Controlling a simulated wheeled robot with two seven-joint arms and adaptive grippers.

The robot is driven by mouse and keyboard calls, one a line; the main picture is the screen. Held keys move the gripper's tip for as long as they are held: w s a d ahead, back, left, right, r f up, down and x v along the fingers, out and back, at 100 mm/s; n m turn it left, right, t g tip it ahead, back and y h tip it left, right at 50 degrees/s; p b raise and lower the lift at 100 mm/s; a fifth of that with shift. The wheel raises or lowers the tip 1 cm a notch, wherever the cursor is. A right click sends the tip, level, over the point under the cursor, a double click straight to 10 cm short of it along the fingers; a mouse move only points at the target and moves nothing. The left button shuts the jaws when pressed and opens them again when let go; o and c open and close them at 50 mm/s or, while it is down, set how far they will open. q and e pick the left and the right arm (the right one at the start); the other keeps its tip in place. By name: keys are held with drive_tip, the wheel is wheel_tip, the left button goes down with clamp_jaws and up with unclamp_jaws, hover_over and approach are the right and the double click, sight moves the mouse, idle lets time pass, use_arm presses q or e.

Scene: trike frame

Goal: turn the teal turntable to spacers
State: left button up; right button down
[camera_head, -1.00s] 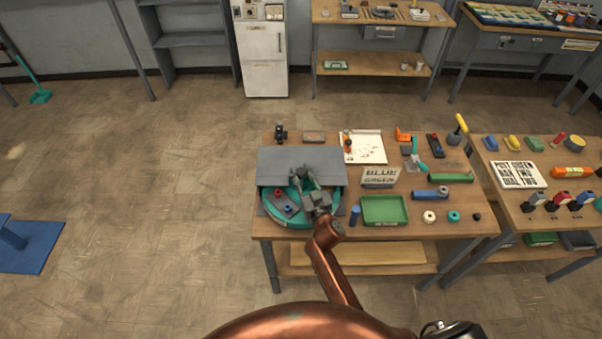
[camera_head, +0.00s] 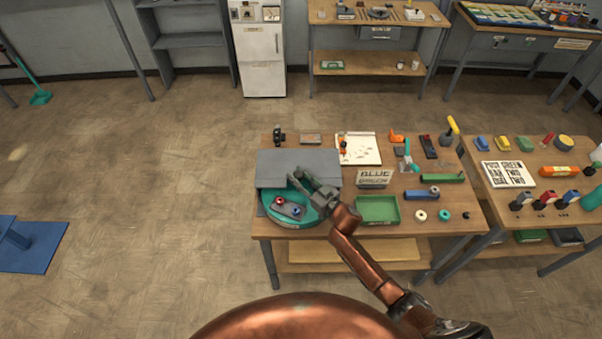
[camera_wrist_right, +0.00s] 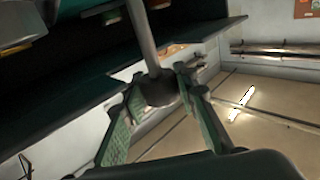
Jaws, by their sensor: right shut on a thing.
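The teal turntable (camera_head: 270,212) sits at the left end of the wooden table, its back part hidden under a grey cover. A dark plate with a red piece (camera_head: 280,201) and a blue piece (camera_head: 296,211) rides on its visible front. My right gripper (camera_head: 300,179) reaches over the turntable's right side, at the cover's front edge. In the right wrist view, its green-padded fingers close around a grey post (camera_wrist_right: 145,45) with a dark rounded end. Whether this post belongs to the turntable is unclear. My left gripper is not in view.
The grey cover (camera_head: 290,162) stands over the turntable's back. A green tray (camera_head: 377,222) lies right of my gripper, with a lettered sign (camera_head: 374,177) behind it. A blue part (camera_head: 422,195) and several small rings lie farther right.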

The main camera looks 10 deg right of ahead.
drive_tip(key=shift+y, duration=0.3)
drive_tip(key=c, duration=1.5)
unclamp_jaws()
drive_tip(key=v, duration=1.2)
drive_tip(key=shift+d+r, duration=0.1)
drive_tip(key=shift+r, duration=0.1)
drive_tip(key=shift+c, duration=0.5)
